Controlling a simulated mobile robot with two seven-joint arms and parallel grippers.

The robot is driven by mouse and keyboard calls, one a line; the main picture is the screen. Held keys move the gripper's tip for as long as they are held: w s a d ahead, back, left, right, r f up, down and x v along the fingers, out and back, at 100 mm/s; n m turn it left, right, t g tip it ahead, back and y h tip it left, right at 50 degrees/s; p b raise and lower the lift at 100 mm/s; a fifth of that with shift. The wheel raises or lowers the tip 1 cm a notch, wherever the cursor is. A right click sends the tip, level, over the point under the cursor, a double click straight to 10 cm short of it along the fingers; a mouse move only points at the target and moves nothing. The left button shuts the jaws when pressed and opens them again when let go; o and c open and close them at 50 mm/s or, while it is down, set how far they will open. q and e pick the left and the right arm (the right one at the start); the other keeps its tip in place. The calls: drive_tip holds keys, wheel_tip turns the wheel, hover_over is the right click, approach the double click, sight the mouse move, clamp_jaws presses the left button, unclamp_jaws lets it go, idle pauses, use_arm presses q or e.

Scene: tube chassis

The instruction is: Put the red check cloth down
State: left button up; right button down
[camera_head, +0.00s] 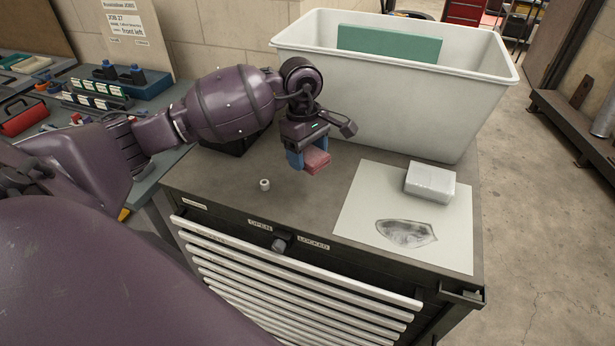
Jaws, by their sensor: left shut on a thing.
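My left gripper (306,160) hangs over the top of the grey tool cabinet (225,190), near its middle. It is shut on the red check cloth (316,161), a small folded reddish pad between the blue fingers. I cannot tell whether the cloth touches the cabinet top or is just above it. The check pattern is too small to make out. My right gripper is not in view.
A big white bin (400,105) with a green board (388,44) stands behind. A white sheet (358,215) with a dark smudge and a pale block (430,182) lies right. A small white ring-like part (264,184) lies left. Bare cabinet top surrounds the gripper.

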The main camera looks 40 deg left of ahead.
sight(309, 188)
use_arm(q)
wheel_tip(309, 188, down, 4)
drive_tip(key=shift+r, duration=0.1)
wheel_tip(309, 188, down, 4)
drive_tip(key=shift+r, duration=0.15)
drive_tip(key=shift+f, duration=0.55)
